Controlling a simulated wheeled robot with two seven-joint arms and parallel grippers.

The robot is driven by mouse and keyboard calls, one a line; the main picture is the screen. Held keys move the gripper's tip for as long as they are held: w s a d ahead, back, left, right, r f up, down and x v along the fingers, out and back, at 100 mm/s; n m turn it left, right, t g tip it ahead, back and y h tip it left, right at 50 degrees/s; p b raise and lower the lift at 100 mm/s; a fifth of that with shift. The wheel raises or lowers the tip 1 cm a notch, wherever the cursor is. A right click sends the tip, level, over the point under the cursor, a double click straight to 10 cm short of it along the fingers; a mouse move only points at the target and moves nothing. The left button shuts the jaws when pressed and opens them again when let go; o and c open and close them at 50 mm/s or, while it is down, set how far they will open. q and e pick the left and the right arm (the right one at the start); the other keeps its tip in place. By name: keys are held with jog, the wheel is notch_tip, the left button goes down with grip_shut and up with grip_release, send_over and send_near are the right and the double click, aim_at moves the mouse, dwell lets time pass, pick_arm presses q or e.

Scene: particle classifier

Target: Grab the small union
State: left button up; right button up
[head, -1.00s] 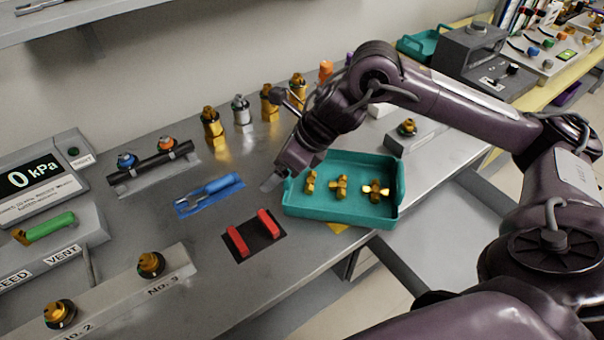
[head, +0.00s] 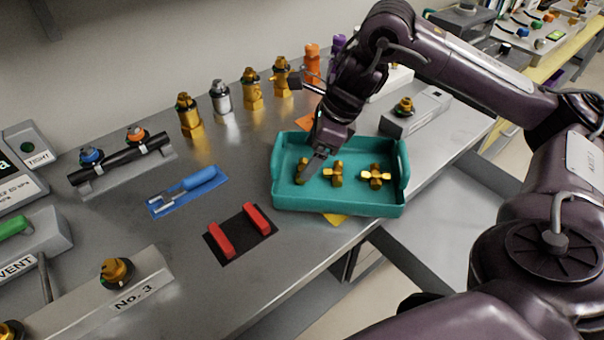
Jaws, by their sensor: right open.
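A teal tray (head: 338,204) on the bench holds three small brass fittings. The leftmost is a short straight piece that looks like the small union (head: 301,173); it is partly covered by my right gripper. Beside it are a tee-shaped fitting (head: 333,173) and a cross-shaped fitting (head: 376,176). My right gripper (head: 314,164) points down into the left part of the tray, with its fingers at or just over the union. It is open; whether the fingers touch the union cannot be told. My left gripper is out of view.
Larger brass and silver fittings (head: 221,97) stand in a row behind the tray. A blue-handled tool (head: 200,179) on a blue mat and two red bars (head: 257,219) on a dark mat lie to the left. An orange bottle (head: 311,62) stands close behind my right gripper.

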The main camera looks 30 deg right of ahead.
aim_at(302, 167)
jog(key=x, duration=0.3)
jog(key=shift+f+b, duration=0.15)
jog(key=shift+b, duration=0.2)
jog(key=shift+w+f, duration=0.1)
jog(key=shift+f, duration=0.1)
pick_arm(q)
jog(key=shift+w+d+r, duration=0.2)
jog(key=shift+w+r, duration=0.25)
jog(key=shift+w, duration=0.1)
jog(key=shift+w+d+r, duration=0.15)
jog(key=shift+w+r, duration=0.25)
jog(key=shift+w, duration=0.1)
pick_arm(e)
jog(key=c, duration=1.1)
jog(key=shift+r, duration=0.1)
